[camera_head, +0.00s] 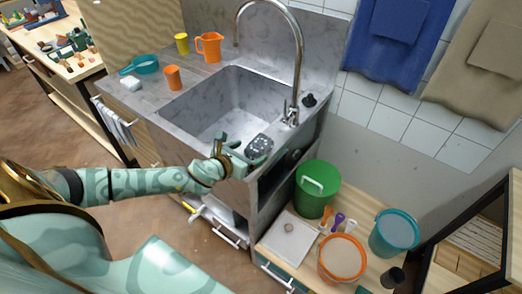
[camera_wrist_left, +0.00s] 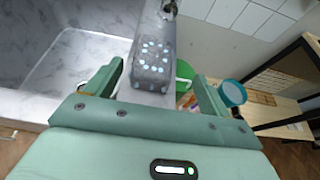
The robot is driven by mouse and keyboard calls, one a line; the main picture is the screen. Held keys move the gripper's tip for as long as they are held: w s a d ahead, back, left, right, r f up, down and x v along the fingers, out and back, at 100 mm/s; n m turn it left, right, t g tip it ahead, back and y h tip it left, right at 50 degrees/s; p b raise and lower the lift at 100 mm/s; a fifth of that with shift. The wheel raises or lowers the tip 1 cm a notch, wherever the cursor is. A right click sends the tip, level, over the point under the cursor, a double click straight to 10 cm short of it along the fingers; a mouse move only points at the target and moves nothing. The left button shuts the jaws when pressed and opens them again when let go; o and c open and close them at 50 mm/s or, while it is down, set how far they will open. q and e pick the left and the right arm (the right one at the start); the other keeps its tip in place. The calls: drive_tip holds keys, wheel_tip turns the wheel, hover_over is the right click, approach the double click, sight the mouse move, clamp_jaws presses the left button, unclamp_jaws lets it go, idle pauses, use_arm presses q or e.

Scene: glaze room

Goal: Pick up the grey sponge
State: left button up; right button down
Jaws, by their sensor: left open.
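The grey sponge (camera_head: 259,145) is a dark grey block with pale spots, lying on the counter's right front rim beside the sink. In the left wrist view the sponge (camera_wrist_left: 153,62) shows ahead, between the lines of the two fingers and nearer the left one. My left gripper (camera_head: 240,151), pale green, is just left of the sponge in the head view. Its jaws are apart and empty, as the left wrist view (camera_wrist_left: 160,72) also shows. Whether a finger touches the sponge cannot be told. My right gripper is not in view.
The grey sink (camera_head: 215,110) with its tall tap (camera_head: 298,60) lies behind the gripper. A green bucket (camera_head: 317,190), an orange bucket (camera_head: 342,258) and a teal bucket (camera_head: 394,233) stand on a lower wooden surface at right.

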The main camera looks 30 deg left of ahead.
sight(259, 144)
use_arm(q)
drive_tip(key=x, duration=0.3)
drive_tip(key=shift+a, duration=0.15)
drive_tip(key=b+x, duration=0.1)
drive_tip(key=x, duration=0.1)
drive_tip(key=b+x, duration=0.1)
drive_tip(key=x, duration=0.2)
drive_tip(key=shift+w+a+f, duration=0.1)
drive_tip(key=shift+a, duration=0.2)
drive_tip(key=c, duration=1.1)
